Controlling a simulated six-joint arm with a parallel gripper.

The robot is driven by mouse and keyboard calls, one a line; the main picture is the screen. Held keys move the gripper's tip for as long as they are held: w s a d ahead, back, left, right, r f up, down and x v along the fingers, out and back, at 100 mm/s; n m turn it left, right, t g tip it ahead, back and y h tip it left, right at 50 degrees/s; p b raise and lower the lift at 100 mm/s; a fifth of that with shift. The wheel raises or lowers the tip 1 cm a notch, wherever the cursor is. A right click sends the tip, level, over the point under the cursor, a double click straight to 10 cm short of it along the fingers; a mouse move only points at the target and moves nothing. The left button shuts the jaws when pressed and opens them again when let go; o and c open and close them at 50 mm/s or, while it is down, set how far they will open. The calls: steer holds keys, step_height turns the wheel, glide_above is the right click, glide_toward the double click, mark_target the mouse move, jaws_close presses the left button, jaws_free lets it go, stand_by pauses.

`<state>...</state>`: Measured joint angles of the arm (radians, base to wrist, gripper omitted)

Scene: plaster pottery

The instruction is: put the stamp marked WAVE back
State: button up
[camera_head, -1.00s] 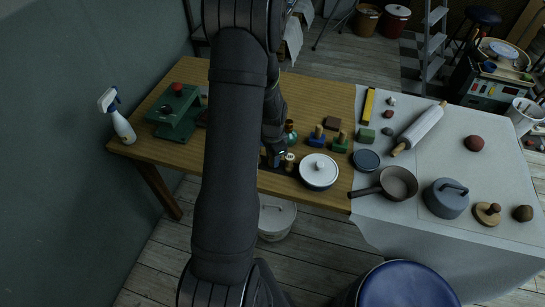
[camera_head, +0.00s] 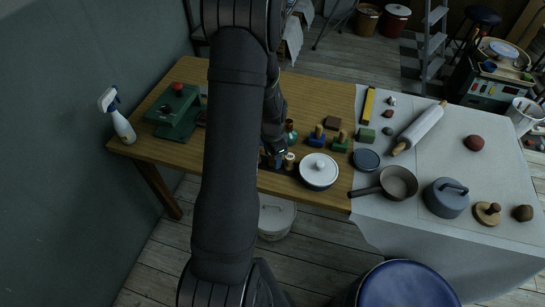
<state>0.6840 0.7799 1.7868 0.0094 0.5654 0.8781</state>
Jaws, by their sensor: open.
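My gripper (camera_head: 279,150) is open, over the near edge of the wooden table, mostly hidden behind my arm. Just below it in the picture is a dark rack (camera_head: 284,170) with small wooden-handled stamps (camera_head: 290,160) standing at it; its left part is hidden by my arm. To the right are a blue block with a wooden handle (camera_head: 317,138) and a green block with a wooden handle (camera_head: 340,142). No marking can be read, so I cannot tell which stamp is WAVE.
A white lidded pot (camera_head: 319,171) stands close to the right of the rack. A teal bottle-like thing (camera_head: 290,134) stands just behind my gripper. A green press (camera_head: 177,112) and a spray bottle (camera_head: 118,118) are at left. A pan (camera_head: 397,183) and rolling pin (camera_head: 420,128) lie right.

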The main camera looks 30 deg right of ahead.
step_height(320, 180, up, 11)
steer(key=shift+s+r, duration=0.1)
steer(key=shift+r, duration=0.05)
stand_by(0.5)
step_height(320, 180, down, 13)
steer(key=shift+r, duration=1.35)
